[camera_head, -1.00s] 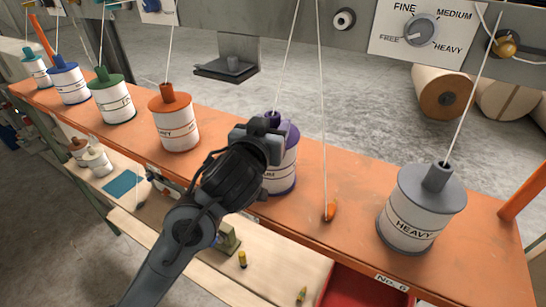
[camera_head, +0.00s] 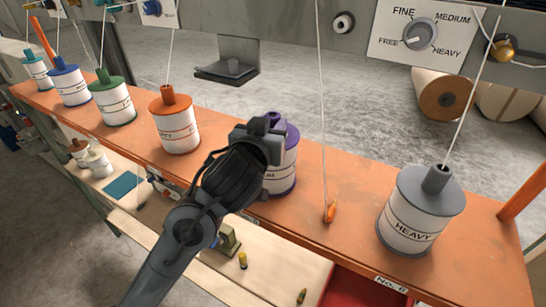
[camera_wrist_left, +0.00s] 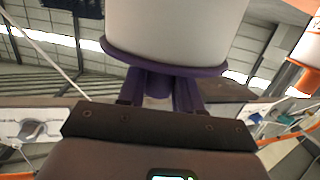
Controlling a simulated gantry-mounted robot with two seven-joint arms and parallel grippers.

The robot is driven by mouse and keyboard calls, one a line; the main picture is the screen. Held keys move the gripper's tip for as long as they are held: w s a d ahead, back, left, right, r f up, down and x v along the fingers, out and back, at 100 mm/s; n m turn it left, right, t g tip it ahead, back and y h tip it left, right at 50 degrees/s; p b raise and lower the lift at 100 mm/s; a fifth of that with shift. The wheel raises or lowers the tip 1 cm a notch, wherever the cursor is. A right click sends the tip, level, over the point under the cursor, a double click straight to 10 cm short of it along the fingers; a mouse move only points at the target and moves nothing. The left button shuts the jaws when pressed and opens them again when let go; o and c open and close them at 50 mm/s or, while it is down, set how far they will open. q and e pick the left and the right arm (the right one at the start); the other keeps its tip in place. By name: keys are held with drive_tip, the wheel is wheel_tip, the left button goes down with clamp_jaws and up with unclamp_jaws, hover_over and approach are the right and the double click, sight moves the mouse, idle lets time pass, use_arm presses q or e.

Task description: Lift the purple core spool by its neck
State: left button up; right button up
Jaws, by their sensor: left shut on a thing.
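The purple core spool (camera_head: 286,160) has a white wound body and purple flanges. It stands upright on the orange shelf (camera_head: 350,185), between the orange spool and the grey spool. My left gripper (camera_head: 268,128) is at its top and hides part of the neck and label. In the left wrist view, the spool's white body and purple flange (camera_wrist_left: 165,66) fill the upper middle. My left gripper (camera_wrist_left: 158,92) is shut around the purple neck just beside the flange. No gap under the spool can be made out. My right gripper is not in view.
An orange spool (camera_head: 175,124) stands to the left and a grey spool (camera_head: 422,215) to the right. A white thread (camera_head: 322,100) hangs just right of the purple spool, with a small orange piece (camera_head: 330,212) at its end. A dial panel (camera_head: 420,32) is above.

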use_arm(q)
drive_tip(key=shift+r+p, duration=3.2)
drive_tip(key=shift+r, duration=0.85)
